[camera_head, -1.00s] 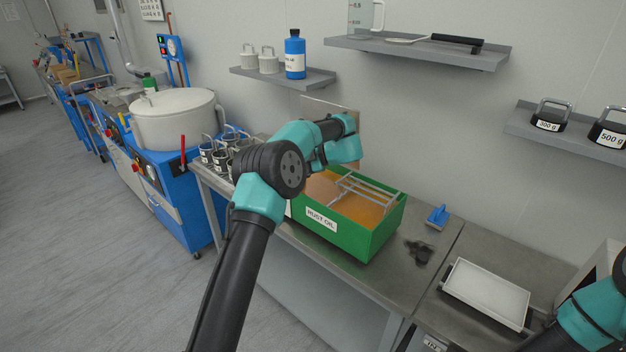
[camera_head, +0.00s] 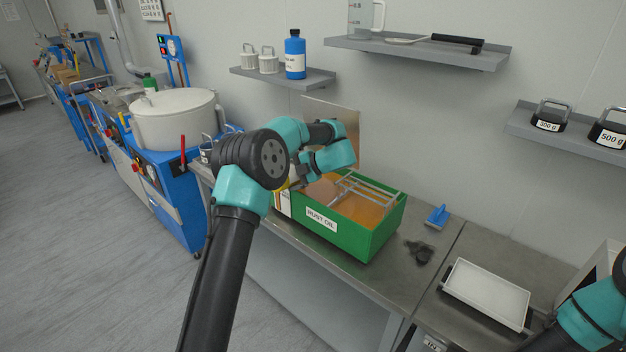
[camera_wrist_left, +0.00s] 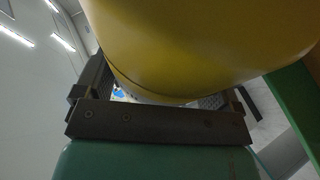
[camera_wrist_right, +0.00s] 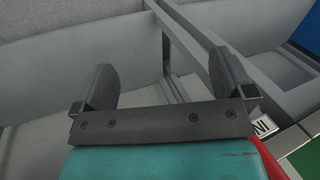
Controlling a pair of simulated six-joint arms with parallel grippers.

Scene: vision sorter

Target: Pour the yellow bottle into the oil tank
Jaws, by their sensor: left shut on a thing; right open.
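The yellow bottle (camera_wrist_left: 200,45) fills the top of the left wrist view, between the two fingers of my left gripper (camera_wrist_left: 165,100), which is shut on it. In the head view a small part of the bottle (camera_head: 284,199) shows at the left end of the green oil tank (camera_head: 372,237), mostly hidden by my left arm. The tank is labelled "RUST OIL" and holds amber liquid and a metal rack (camera_head: 365,190). I cannot see whether liquid is flowing. My right gripper (camera_wrist_right: 165,90) is open and empty.
The steel bench (camera_head: 455,225) carries a blue-handled brush (camera_head: 437,216), a dark item (camera_head: 419,252) and a white tray (camera_head: 487,292). Metal cups (camera_head: 207,152) stand left of the tank. Wall shelves (camera_head: 418,50) hang above, with a blue bottle (camera_head: 295,55) on one.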

